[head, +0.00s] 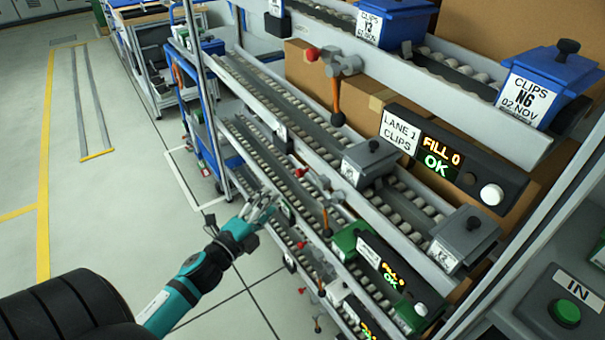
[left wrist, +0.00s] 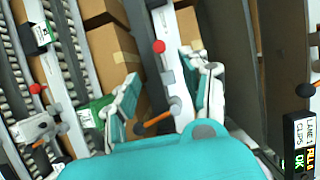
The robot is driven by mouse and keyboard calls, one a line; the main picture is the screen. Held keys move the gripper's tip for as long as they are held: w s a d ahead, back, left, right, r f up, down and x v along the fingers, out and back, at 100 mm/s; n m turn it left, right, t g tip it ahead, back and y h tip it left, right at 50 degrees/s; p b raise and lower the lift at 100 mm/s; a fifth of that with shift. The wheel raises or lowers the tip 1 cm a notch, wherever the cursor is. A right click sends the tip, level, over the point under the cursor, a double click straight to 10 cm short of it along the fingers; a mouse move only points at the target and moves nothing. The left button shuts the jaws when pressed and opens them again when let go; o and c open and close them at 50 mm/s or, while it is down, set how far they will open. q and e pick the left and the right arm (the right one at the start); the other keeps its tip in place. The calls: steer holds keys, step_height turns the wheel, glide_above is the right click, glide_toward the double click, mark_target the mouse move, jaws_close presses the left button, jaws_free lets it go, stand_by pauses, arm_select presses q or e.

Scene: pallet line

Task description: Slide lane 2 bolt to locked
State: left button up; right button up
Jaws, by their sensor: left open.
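My left gripper (head: 262,208) is open beside the middle rail of the roller rack. Near it on that rail is a clamp-like bolt (head: 322,188) with a red knob and an orange handle hanging down. No readable lane number shows on it. In the left wrist view my open fingers (left wrist: 172,80) stand either side of a bolt (left wrist: 170,82) with a red knob and an orange handle; I cannot tell whether they touch it. Another such bolt (left wrist: 40,125) shows at the left there. My right gripper is not in view.
An upper bolt (head: 342,66) hangs above, near the lane 1 display (head: 430,155) reading FILL 0 OK. A lower display (head: 392,277) also glows. Grey bins (head: 370,160) and blue bins (head: 548,85) stand on the rollers. A green-button box (head: 566,312) is at right.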

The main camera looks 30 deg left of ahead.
mark_target(298, 176)
arm_select(q)
steer(key=w, duration=1.4)
steer(key=shift+w+f+p, duration=0.1)
steer(key=shift+p, duration=0.2)
jaws_close()
